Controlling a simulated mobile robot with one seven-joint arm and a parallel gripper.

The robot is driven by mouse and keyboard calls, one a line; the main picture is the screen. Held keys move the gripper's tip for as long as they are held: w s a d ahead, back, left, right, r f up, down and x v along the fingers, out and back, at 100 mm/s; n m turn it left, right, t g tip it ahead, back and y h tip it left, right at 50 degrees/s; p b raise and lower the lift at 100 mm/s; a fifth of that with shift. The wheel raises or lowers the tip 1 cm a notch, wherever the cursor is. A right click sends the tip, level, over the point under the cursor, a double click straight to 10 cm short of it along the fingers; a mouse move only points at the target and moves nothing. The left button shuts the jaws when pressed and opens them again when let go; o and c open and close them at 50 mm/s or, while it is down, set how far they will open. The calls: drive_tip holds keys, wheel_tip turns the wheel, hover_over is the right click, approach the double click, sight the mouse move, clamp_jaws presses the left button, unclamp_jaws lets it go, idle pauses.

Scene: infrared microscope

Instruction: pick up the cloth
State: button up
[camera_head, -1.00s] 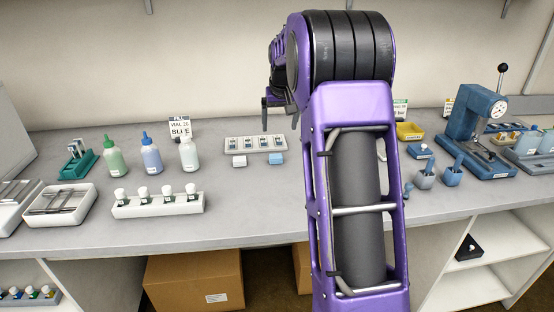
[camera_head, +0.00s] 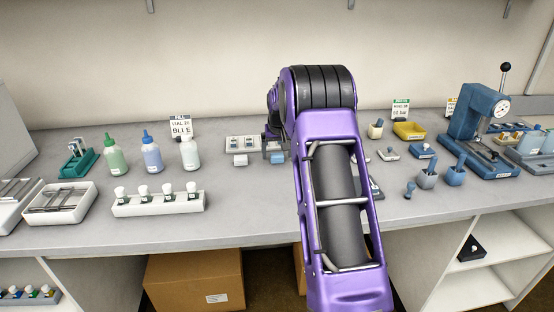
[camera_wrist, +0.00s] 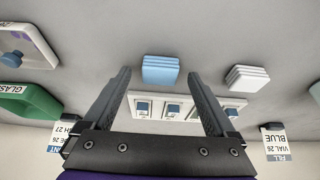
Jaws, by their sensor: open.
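A small blue folded cloth (camera_head: 277,158) lies on the bench in front of the slide tray, partly behind my gripper. In the wrist view the blue cloth (camera_wrist: 160,70) shows beyond the gap between my fingertips, with its folded layers visible. A similar white folded stack (camera_head: 240,160) lies to its left; it also shows in the wrist view (camera_wrist: 246,78), outside the fingers. My gripper (camera_wrist: 159,76) is open and empty, its two dark fingers spread apart. In the head view my gripper (camera_head: 275,150) is at the blue cloth, partly hidden by my arm; I cannot tell its height.
The slide tray (camera_head: 241,144) is right behind the cloths. Bottles (camera_head: 151,156) and a white vial rack (camera_head: 158,205) stand to the left. Small pots (camera_head: 427,178), a yellow tray (camera_head: 409,131) and a blue press (camera_head: 478,120) stand right. Bench front is clear in the middle.

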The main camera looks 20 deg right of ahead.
sight(277, 156)
drive_tip(key=shift+f, duration=0.15)
drive_tip(key=c, duration=1.4)
drive_tip(key=shift+w, duration=0.1)
wheel_tip(277, 156, up, 10)
drive_tip(key=shift+r+p, duration=0.1)
drive_tip(key=shift+p, duration=0.45)
